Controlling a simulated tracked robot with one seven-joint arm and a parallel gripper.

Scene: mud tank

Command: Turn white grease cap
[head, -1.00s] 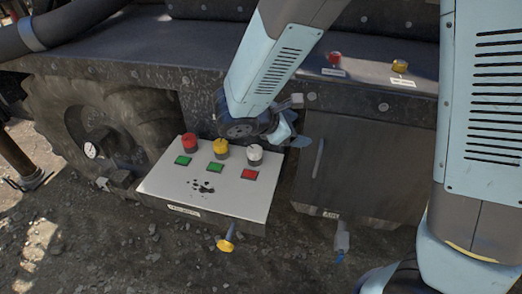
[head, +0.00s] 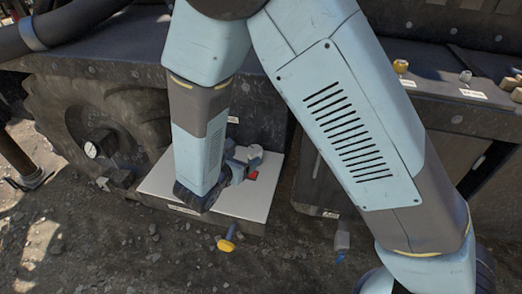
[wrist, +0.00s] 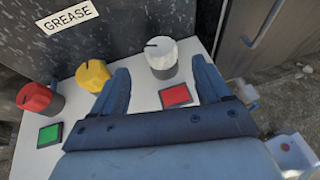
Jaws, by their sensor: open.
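The white cap (wrist: 161,54) stands on a white-topped box (wrist: 145,95) in the wrist view, with a dark notch on its top. It also shows in the head view (head: 255,151), just beyond my gripper. My gripper (wrist: 160,72) is open, its two blue fingers pointing toward the white cap, one on each side of its near edge. Whether the fingers touch the cap cannot be told. A sign reading GREASE (wrist: 68,17) is on the dark panel behind.
A yellow cap (wrist: 93,75) and a red cap (wrist: 35,97) stand left of the white one. A green square (wrist: 50,134) and a red square (wrist: 176,95) lie in front. A yellow knob (head: 226,244) sticks out below the box. A ledge (head: 440,93) with small caps is at right.

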